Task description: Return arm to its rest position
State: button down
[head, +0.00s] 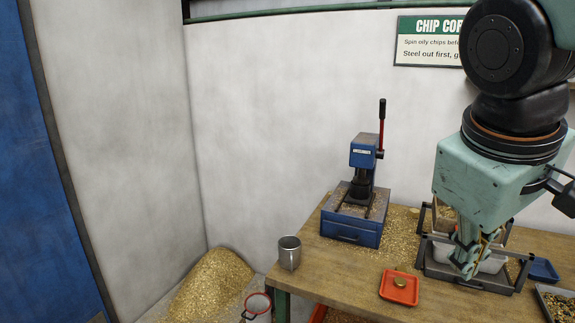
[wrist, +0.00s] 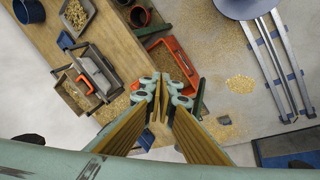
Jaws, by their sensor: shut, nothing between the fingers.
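My gripper (head: 468,268) hangs from my teal wrist at the right of the head view, fingers pointing down. It appears in front of a light tray in a dark frame (head: 440,268) on the workbench (head: 345,278). In the wrist view my gripper (wrist: 164,92) has its two fingers together at the tips, with nothing seen between them. The fingers appear above the floor beside the bench, near a red crate (wrist: 180,66). My arm's upper links are partly cut off at the right of the head view.
A blue lever press (head: 352,225), a metal mug (head: 289,253) and an orange tray (head: 399,289) holding a small brass-coloured piece stand on the bench. A blue dish (head: 543,270) lies at right. Chips are piled on the floor (head: 210,285). The wrist view shows a rail stand (wrist: 270,50).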

jog(key=s+a+f+m+y, duration=0.1)
jog(key=s+a+m, duration=0.1)
jog(key=s, duration=0.4)
jog(key=s+a+f+m+y, duration=0.1)
jog(key=s+a+m, duration=0.1)
jog(key=s+a, duration=0.2)
jog(key=shift+s+a+f+t+y, duration=0.15)
jog(key=shift+s+a+t+y, duration=0.2)
jog(key=shift+s, duration=0.65)
